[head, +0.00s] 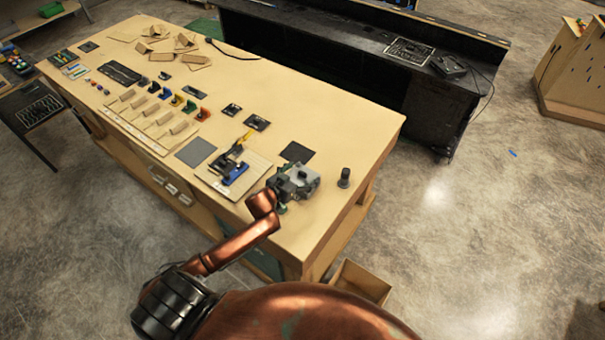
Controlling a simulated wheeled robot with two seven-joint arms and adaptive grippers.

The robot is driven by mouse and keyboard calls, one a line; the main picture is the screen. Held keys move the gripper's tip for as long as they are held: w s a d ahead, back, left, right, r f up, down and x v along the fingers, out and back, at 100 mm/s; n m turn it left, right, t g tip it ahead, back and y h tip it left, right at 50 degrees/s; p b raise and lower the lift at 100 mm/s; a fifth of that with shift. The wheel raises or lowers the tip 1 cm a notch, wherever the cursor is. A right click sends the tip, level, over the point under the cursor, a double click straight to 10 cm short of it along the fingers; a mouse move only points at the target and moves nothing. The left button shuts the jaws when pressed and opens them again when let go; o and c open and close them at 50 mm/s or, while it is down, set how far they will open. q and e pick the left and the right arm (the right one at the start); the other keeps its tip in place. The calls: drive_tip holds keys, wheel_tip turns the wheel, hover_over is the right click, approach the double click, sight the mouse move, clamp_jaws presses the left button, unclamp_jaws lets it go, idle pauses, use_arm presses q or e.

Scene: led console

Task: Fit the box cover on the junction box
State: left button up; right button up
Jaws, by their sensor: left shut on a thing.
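My left gripper (284,187) is at the near right part of the workbench, at the end of my copper-coloured arm. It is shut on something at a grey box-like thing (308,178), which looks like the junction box. The gripper covers its near left side. I cannot tell the box cover apart from the box at this size, nor whether the two touch. My right gripper is not in view.
The wooden workbench (370,135) holds a blue and yellow clamp-like fixture (233,170) left of the gripper. A dark square mat (297,152) lies behind and a small black cylinder (344,178) stands to the right. The bench's far right is clear. An open box (361,281) is on the floor.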

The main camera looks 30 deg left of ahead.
use_arm(q)
drive_tip(key=shift+r, duration=0.1)
drive_tip(key=shift+p, duration=0.35)
idle(0.3)
idle(0.4)
drive_tip(key=shift+f, duration=0.35)
idle(0.5)
drive_tip(key=shift+f+b, duration=0.25)
drive_tip(key=shift+b, duration=0.05)
drive_tip(key=shift+f, duration=0.25)
idle(0.4)
drive_tip(key=shift+f, duration=0.25)
idle(0.4)
drive_tip(key=o, duration=1.2)
